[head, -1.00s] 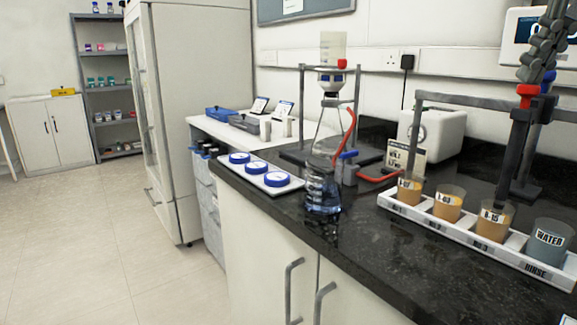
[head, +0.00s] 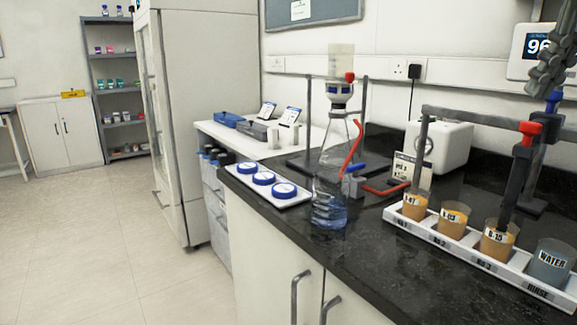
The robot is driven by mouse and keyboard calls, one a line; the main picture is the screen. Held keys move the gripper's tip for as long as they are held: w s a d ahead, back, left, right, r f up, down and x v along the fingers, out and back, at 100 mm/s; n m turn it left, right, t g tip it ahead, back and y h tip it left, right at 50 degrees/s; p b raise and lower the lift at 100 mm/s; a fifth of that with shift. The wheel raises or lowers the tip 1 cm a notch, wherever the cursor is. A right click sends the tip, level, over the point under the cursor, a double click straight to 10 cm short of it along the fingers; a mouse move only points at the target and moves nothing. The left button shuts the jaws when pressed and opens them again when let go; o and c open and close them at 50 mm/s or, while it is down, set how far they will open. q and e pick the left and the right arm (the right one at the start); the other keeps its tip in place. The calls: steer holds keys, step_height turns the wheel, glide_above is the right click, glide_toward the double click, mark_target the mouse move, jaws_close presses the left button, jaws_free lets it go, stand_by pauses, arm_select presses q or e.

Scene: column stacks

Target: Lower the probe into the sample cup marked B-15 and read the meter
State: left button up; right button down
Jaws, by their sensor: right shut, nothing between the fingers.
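The cup marked B-15 (head: 498,246), holding orange liquid, is third in the white tray (head: 466,259). The dark probe (head: 512,185), with a red cap (head: 530,128), hangs tilted from a grey stand (head: 470,119) and reaches into the B-15 cup's mouth; its tip is hidden. My right gripper (head: 540,88) is shut and empty, above the red cap and apart from it. The meter (head: 515,50) on the wall has a blue screen showing "96"; my right arm hides the rest. My left gripper is not in view.
A glass flask (head: 330,200), red tubing and a white box (head: 440,143) stand behind left. The front black counter (head: 375,255) is clear.

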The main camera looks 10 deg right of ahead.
steer(key=shift+r, duration=2.05)
